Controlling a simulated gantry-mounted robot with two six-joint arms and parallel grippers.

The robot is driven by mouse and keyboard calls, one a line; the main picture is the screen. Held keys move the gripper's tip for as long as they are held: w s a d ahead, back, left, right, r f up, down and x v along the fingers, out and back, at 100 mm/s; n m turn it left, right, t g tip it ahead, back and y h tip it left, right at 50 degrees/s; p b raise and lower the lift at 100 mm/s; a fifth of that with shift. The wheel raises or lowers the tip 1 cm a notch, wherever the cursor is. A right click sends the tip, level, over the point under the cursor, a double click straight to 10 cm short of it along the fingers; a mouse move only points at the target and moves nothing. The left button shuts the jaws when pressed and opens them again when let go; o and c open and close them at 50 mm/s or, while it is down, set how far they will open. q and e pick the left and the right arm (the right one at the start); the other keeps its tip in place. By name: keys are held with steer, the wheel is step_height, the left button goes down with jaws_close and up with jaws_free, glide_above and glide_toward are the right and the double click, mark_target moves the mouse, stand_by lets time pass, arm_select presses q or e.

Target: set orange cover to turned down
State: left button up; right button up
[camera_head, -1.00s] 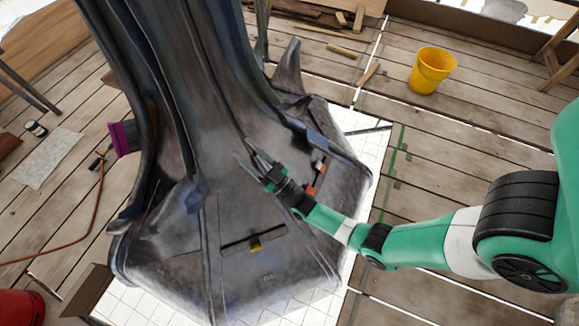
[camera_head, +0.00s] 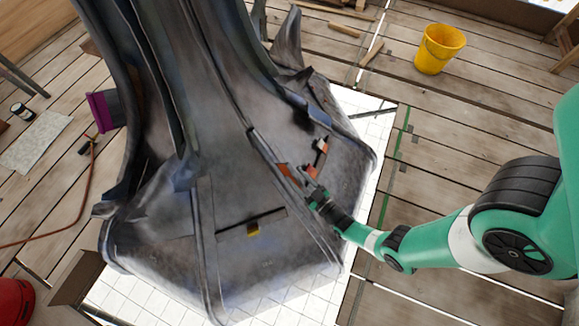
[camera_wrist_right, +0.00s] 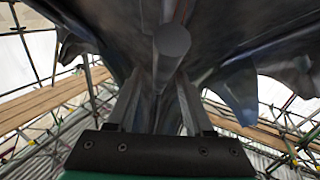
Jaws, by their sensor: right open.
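The large dark grey spire base (camera_head: 250,200) fills the middle of the head view. Small orange parts show on its right face; one orange piece (camera_head: 284,170) lies just left of my right gripper, and I cannot tell for sure which is the cover or how it is turned. My right gripper (camera_head: 306,182) is open close to these parts, partly hiding them. In the right wrist view, my open fingers (camera_wrist_right: 160,100) point at the dark surface, with a grey round-ended cylinder (camera_wrist_right: 172,42) beyond and between them. My left gripper is not in view.
A purple piece (camera_head: 103,110) sticks out at the spire's left. A yellow part (camera_head: 253,229) sits in a slot on the front face. A yellow bucket (camera_head: 439,48) stands at the back right. Raised ribs run down the spire. Plank floor lies open to the right.

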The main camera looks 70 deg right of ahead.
mark_target(289, 171)
steer(key=shift+b+x, duration=0.3)
steer(key=shift+x, duration=1.65)
jaws_close()
steer(key=shift+a+f, duration=0.1)
steer(key=shift+f, duration=0.05)
